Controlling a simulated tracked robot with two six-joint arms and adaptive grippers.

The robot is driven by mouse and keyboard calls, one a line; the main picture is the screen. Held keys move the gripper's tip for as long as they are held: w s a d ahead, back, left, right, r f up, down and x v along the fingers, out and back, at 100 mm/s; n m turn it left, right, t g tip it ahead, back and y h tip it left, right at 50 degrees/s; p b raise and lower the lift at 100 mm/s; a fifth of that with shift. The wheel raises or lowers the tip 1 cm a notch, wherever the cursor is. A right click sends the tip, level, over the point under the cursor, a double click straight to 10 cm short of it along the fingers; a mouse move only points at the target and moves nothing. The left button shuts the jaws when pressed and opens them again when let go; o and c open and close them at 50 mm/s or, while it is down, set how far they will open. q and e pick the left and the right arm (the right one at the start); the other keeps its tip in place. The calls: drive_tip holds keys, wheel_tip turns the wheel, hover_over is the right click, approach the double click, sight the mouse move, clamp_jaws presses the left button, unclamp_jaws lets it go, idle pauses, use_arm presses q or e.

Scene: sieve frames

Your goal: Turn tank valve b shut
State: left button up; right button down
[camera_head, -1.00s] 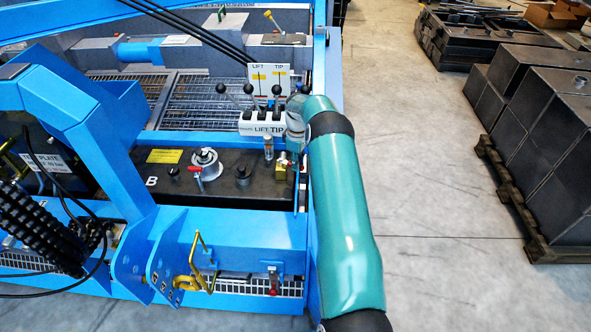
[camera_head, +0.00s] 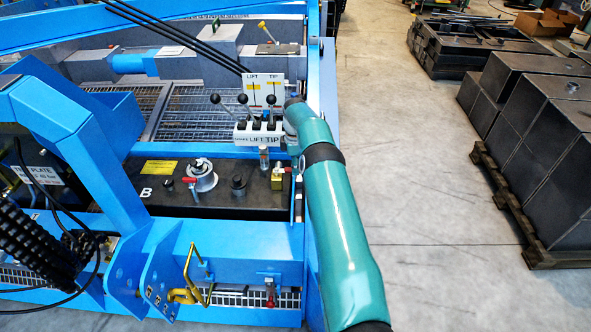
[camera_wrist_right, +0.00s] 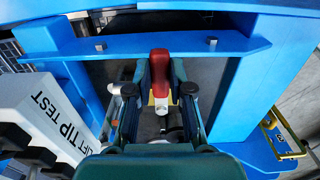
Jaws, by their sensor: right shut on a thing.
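A black tank (camera_head: 215,205) marked with a white B lies in the blue frame. A red lever (camera_head: 189,181) shows beside its round metal cap (camera_head: 201,176), and a small brass fitting (camera_head: 277,179) stands near its right end. My right arm reaches up from the bottom right to beside the lever block. In the right wrist view my right gripper (camera_wrist_right: 159,88) is shut on a red handle (camera_wrist_right: 159,66) with a pale stem below it. The gripper's fingers are hidden behind my arm in the head view, so I cannot tell which valve the handle belongs to. My left gripper is out of view.
The lever block (camera_head: 258,133) marked LIFT and TIP stands close left of my right wrist; it also shows in the wrist view (camera_wrist_right: 40,115). Blue beams surround the gripper. Dark metal boxes (camera_head: 540,130) stand on a pallet at right. The floor between is clear.

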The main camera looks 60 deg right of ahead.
drive_tip(key=shift+w+a+f, duration=0.1)
drive_tip(key=shift+w+a, duration=0.1)
drive_tip(key=c, duration=1.1)
unclamp_jaws()
drive_tip(key=shift+o, duration=0.3)
drive_tip(key=shift+s+d, duration=0.1)
wheel_tip(320, 180, up, 12)
